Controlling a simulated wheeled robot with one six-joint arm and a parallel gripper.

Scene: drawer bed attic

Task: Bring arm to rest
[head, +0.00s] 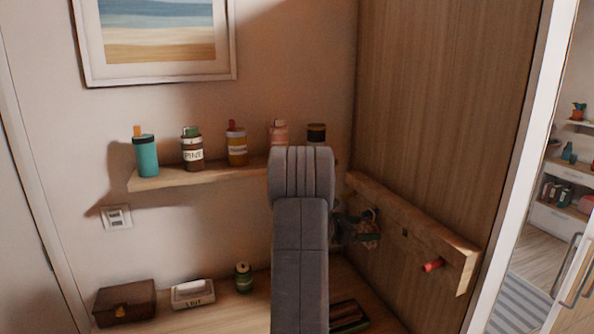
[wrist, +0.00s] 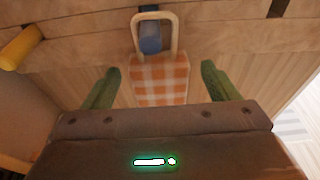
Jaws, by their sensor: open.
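My gripper (wrist: 160,69) is open, with its two green fingers apart. An orange-and-white checkered cloth item (wrist: 160,82) hangs by a pale loop (wrist: 138,35) over a blue peg (wrist: 150,38) on the wooden rail. In the wrist picture it appears between the fingers, with a gap on each side and neither finger visibly touching it. In the head view my gripper (head: 366,232) is partly hidden behind my grey arm, close to the rail (head: 415,232) on the right wall. The cloth item cannot be made out there.
A red peg (head: 433,265) sticks out of the rail's near end; a yellow peg (wrist: 22,47) shows in the wrist view. A shelf (head: 150,183) with several bottles is left of my arm. Below, a surface holds a brown box (head: 125,302), a white dish (head: 192,293) and a green jar (head: 243,278).

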